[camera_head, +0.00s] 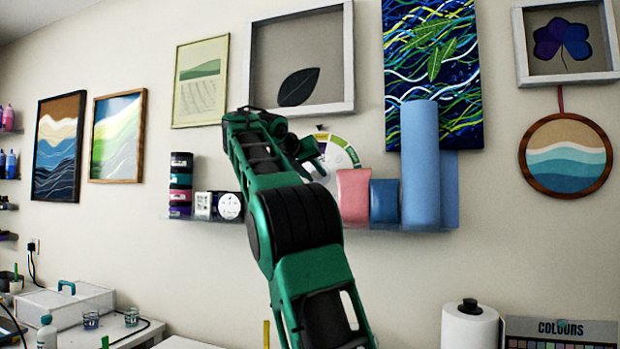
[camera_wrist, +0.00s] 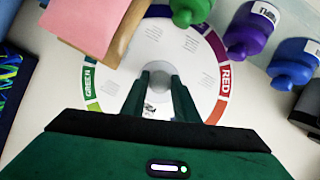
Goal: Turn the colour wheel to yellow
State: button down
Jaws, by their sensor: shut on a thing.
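The colour wheel (camera_wrist: 205,78) is a white disc with a coloured rim. In the wrist view, the word GREEN is on its left rim and RED on its right rim. My gripper (camera_wrist: 162,77) is shut on the round grey knob (camera_wrist: 161,84) at the wheel's middle, one finger on each side. The lower part of the wheel is hidden behind my gripper, and its upper left behind a pink block. In the head view the wheel (camera_head: 338,150) stands against the wall above the shelf, partly behind my arm. I cannot make out a yellow label.
A pink block (camera_wrist: 90,22) and green, purple (camera_wrist: 250,30) and blue (camera_wrist: 293,65) bottles crowd the wheel. On the shelf (camera_head: 390,229) are a pink pack (camera_head: 353,196), a blue pack (camera_head: 384,201), a tall blue roll (camera_head: 420,165) and stacked dark jars (camera_head: 180,185).

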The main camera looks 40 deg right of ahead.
jog(key=shift+w+r, duration=0.1)
jog(key=shift+r, duration=0.15)
jog(key=c, duration=1.4)
grip_release()
jog(key=shift+f, duration=0.1)
jog(key=v, duration=1)
jog(key=shift+a, duration=0.3)
